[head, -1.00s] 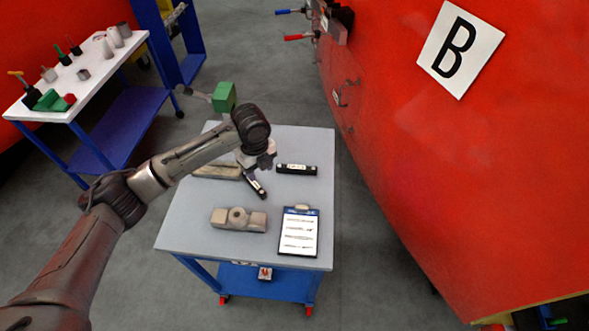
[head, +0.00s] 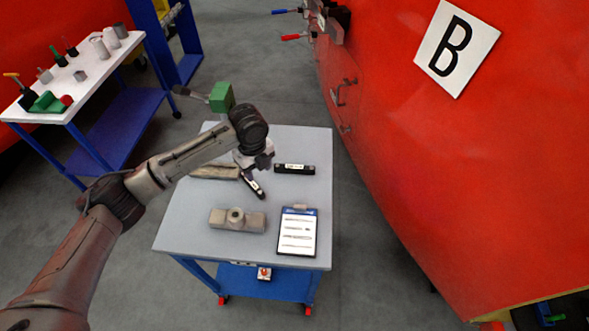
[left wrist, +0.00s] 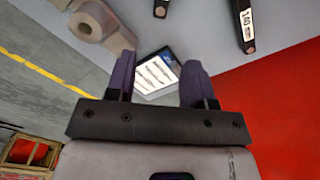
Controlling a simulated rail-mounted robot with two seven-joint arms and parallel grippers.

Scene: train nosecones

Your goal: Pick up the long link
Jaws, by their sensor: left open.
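Two black bar-shaped links with white labels lie on the grey table top (head: 190,215). One link (head: 295,169) lies crosswise right of my left gripper; its label seems to read 140 in the left wrist view (left wrist: 243,22). The other link (head: 253,187) lies slanted just below the gripper; only its end (left wrist: 160,8) shows in the left wrist view. I cannot tell for sure which is the long one. My left gripper (head: 259,164) is open and empty above the table; its spread fingers (left wrist: 160,80) frame the clipboard. My right gripper is not in view.
A grey part with a round boss (head: 237,220) and a clipboard (head: 298,232) lie on the table's near half. A beige bar (head: 213,172) lies behind my arm. A red nosecone (head: 450,180) rises close on the right. A white-topped cart (head: 75,90) stands at left.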

